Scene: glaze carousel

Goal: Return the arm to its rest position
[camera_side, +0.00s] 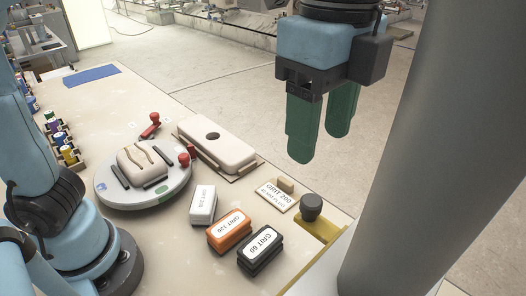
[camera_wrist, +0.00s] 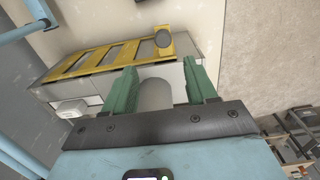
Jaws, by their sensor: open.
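My gripper (camera_side: 320,128) has green fingers and hangs in the air at the upper right of the side view, with floor behind it. Its two fingers are apart with nothing between them. In the wrist view the fingers of my gripper (camera_wrist: 160,92) also stand apart, and a grey rounded post (camera_wrist: 156,95) shows behind the gap. My blue arm stands at the left of the side view. The links between it and the gripper are mostly out of frame.
The table (camera_side: 110,95) bears a round turntable (camera_side: 115,196) with a beige block (camera_side: 142,165), a cream box (camera_side: 217,146), and white (camera_side: 203,204), orange (camera_side: 229,231) and black (camera_side: 260,251) grit blocks. A dark knob (camera_side: 312,206) stands at the table's corner. A thick grey column (camera_side: 430,150) rises right of my gripper.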

